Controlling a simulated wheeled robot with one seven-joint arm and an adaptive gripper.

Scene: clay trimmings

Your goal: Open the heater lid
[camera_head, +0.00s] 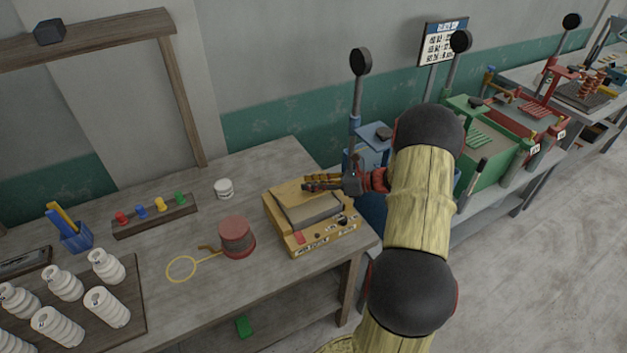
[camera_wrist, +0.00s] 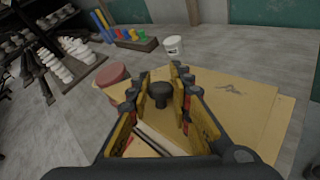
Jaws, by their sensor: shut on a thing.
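A dark round knob (camera_wrist: 160,92) stands between my fingers. My gripper (camera_head: 318,183) reaches in from the right over the heater's back part; in the wrist view my gripper (camera_wrist: 160,85) is shut on the knob.
A red pot (camera_head: 236,238) and a yellow ring tool (camera_head: 181,269) lie left of the heater. A white jar (camera_head: 223,188) and a rack of coloured pegs (camera_head: 155,215) stand behind. White ribbed pieces (camera_head: 108,306) fill the front left. Green and red machines stand right.

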